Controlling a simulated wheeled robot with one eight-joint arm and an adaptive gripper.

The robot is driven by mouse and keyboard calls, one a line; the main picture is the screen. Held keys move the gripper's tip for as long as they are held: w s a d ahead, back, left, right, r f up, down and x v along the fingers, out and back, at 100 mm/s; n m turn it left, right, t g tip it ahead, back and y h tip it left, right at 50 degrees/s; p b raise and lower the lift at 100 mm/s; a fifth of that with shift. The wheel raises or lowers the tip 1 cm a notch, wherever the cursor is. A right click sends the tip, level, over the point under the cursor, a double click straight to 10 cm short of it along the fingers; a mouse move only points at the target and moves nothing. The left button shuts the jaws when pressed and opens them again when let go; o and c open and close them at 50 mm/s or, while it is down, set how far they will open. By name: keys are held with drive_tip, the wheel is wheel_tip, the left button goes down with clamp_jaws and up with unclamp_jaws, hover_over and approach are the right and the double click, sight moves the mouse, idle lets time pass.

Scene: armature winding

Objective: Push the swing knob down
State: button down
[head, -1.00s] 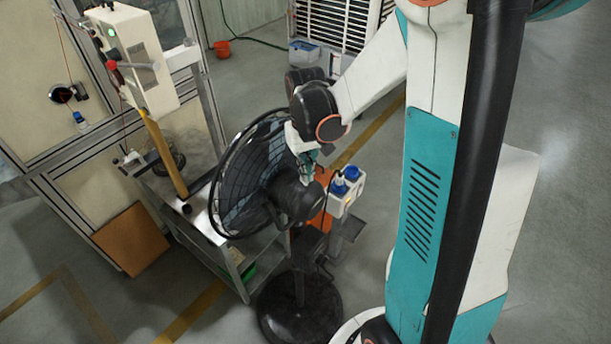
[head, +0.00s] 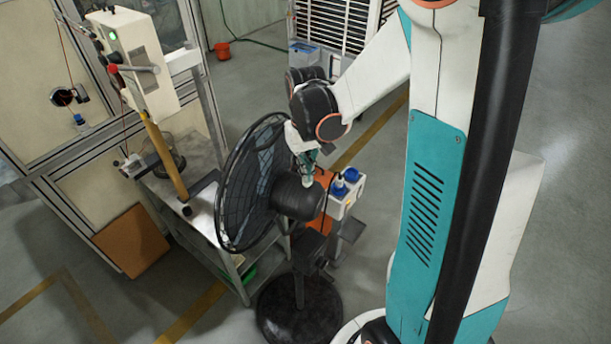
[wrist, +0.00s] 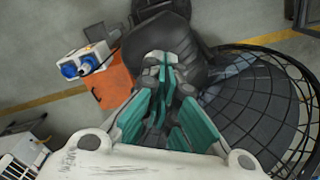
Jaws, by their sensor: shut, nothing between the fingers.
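A black pedestal fan stands in front of me; its wire cage (head: 248,185) and dark motor housing (head: 297,199) show in the head view. In the wrist view the housing (wrist: 150,30) fills the top middle and the cage (wrist: 255,105) is at the right. My gripper (head: 307,178) is shut and empty, pointing down at the top of the housing. In the wrist view my gripper (wrist: 164,66) has its tips together over the housing, at or very near its surface. I cannot make out the swing knob; the fingers likely cover it.
A white box with blue sockets (head: 346,191) stands close right of the fan, by an orange panel (head: 324,178). The fan's round base (head: 300,308) is on the floor. A metal bench with a winding machine (head: 140,62) is at the left. Open floor lies behind.

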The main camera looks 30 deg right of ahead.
wheel_tip(320, 180, up, 6)
drive_tip(key=p, duration=0.3)
drive_tip(key=shift+r+p, duration=0.2)
drive_tip(key=shift+p, duration=0.15)
drive_tip(key=shift+f, duration=0.1)
idle(0.4)
